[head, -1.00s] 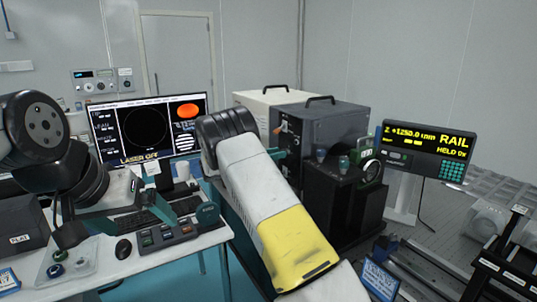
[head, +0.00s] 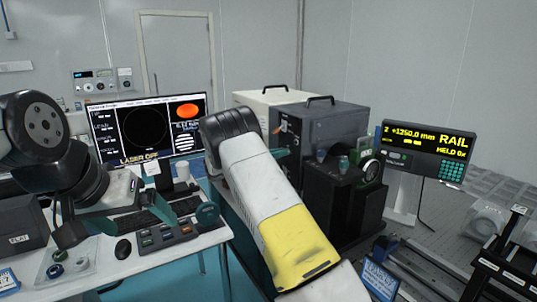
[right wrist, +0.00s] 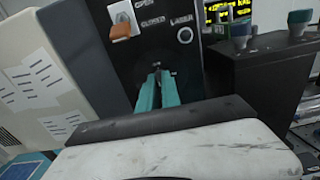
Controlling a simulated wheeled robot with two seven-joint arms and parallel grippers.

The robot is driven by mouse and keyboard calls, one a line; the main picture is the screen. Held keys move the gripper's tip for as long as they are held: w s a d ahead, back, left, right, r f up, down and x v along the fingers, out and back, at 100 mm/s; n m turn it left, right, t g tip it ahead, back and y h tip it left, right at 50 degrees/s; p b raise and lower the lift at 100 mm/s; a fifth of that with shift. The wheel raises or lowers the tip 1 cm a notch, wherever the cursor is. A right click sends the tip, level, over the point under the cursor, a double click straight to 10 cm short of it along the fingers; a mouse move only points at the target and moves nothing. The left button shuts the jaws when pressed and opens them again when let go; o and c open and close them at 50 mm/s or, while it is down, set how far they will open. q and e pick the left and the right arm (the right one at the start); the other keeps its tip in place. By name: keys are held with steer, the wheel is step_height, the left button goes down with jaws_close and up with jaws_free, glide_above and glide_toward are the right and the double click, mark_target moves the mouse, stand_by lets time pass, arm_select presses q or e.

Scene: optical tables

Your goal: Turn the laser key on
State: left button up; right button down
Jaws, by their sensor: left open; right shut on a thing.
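The laser unit (head: 330,122) is a dark grey box behind my right arm in the head view. Its black front panel (right wrist: 190,62) fills the upper middle of the right wrist view, with OPEN, CLOSED and LASER labels. My right gripper (right wrist: 158,84) is shut at this panel on a small thing, apparently the laser key (right wrist: 157,66); the fingertips mostly hide it, so its turn position cannot be told. In the head view my forearm hides most of that gripper. My left gripper (head: 137,224) is open and empty above the desk. The monitor (head: 148,128) reads LASER OFF.
An orange-brown lever (right wrist: 120,32) sits on the panel above left of my right fingertips. Dark mounts with teal knobs (right wrist: 242,26) stand to the right. The rail display (head: 424,150) stands further right. A button box (head: 165,236) and mouse (head: 123,249) lie near my left gripper.

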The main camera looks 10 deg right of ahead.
steer(key=shift+s+f+m, duration=0.1)
steer(key=shift+m, duration=4.3)
steer(key=shift+s+f+m, duration=0.1)
steer(key=shift+m, duration=4.3)
steer(key=c, duration=1.6)
jaws_free()
steer(key=shift+o, duration=0.2)
